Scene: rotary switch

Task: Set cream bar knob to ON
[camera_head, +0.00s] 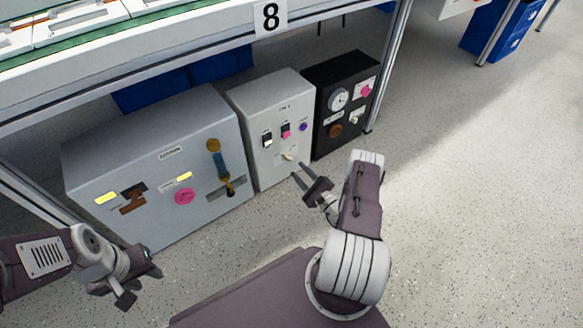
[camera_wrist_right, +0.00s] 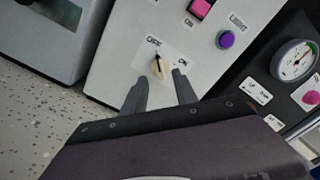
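The cream bar knob (camera_head: 288,156) sits low on the front of the light grey middle box. In the right wrist view the knob (camera_wrist_right: 158,66) has a dark line on its bar, which points up toward the OFF label (camera_wrist_right: 153,42). The ON label (camera_wrist_right: 183,64) lies to its right. My right gripper (camera_head: 299,171) is open and empty, its fingers facing the panel just in front of the knob. In the right wrist view the fingertips (camera_wrist_right: 159,76) frame the knob from below, apparently not touching it. My left gripper (camera_head: 144,287) is open and empty, away from the boxes.
The middle box also has a rocker switch (camera_head: 267,140), a pink switch (camera_head: 286,131) and a purple button (camera_head: 303,127). A larger grey box (camera_head: 150,175) stands left and a black box (camera_head: 322,95) right. A table leg (camera_head: 388,75) rises beyond it. Floor (camera_head: 470,200) is clear at right.

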